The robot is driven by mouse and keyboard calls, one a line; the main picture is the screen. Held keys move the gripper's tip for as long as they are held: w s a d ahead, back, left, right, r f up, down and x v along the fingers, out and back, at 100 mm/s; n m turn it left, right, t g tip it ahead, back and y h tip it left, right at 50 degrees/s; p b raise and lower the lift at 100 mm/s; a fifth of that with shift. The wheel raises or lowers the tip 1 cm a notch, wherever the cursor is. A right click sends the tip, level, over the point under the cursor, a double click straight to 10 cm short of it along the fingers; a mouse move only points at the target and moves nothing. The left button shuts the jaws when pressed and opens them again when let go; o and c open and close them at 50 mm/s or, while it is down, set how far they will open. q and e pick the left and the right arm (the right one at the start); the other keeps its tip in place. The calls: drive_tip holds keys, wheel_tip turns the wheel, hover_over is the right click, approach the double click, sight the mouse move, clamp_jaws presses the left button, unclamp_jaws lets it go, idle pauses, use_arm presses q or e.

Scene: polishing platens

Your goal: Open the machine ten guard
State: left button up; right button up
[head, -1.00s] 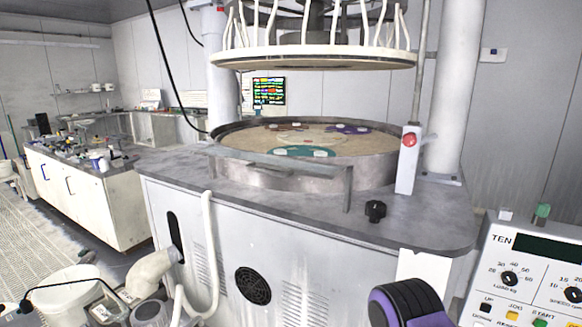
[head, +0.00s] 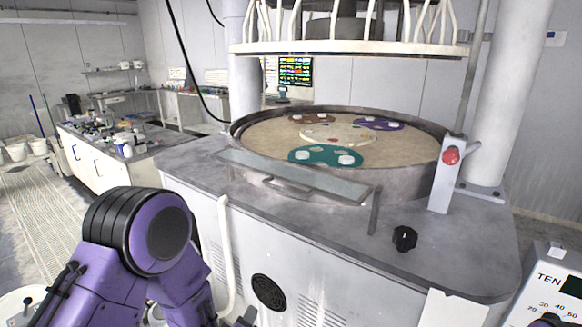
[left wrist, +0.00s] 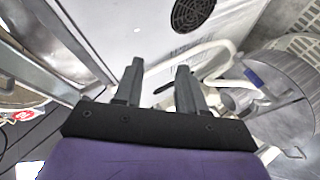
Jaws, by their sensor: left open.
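The guard (head: 300,178) is a flat, glassy panel in a grey metal frame along the front of the round polishing tub (head: 400,190). It has a bar handle (head: 285,187) on its front side and a post at its right end. I take it to be down across the front of the tub. My left arm stands at the lower left in the head view, short of the guard; its fingers are hidden there. In the left wrist view my left gripper (left wrist: 157,78) is open with nothing between its fingers. My right gripper is out of view.
A post with a red button (head: 451,156) and a black knob (head: 404,238) stand right of the guard. The control panel marked TEN (head: 550,285) is at lower right. A white hose (head: 226,250) runs down the cabinet front. An upper ring (head: 345,48) hangs above the tub.

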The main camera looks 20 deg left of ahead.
sight(283, 190)
use_arm(q)
drive_tip(key=w+d+r+n+t+p, duration=0.1)
drive_tip(key=w+d+r+n+t, duration=0.15)
drive_tip(key=r, duration=0.65)
drive_tip(key=w+d+r+n+t+p, duration=0.1)
drive_tip(key=w+r+t, duration=0.15)
drive_tip(key=r, duration=0.55)
drive_tip(key=w+d+r+n+t+p, duration=0.1)
drive_tip(key=w+r+n, duration=0.15)
drive_tip(key=r, duration=0.65)
drive_tip(key=shift+m+t+h, duration=0.3)
drive_tip(key=shift+m+h, duration=0.1)
drive_tip(key=shift+m, duration=0.1)
drive_tip(key=w+p, duration=0.1)
drive_tip(key=w, duration=0.2)
drive_tip(key=w+r+p, duration=0.1)
drive_tip(key=w, duration=0.2)
drive_tip(key=w+p, duration=0.2)
drive_tip(key=w, duration=0.1)
drive_tip(key=shift+w+a+r, duration=0.2)
drive_tip(key=shift+w+r, duration=0.1)
drive_tip(key=shift+w, duration=0.65)
clamp_jaws()
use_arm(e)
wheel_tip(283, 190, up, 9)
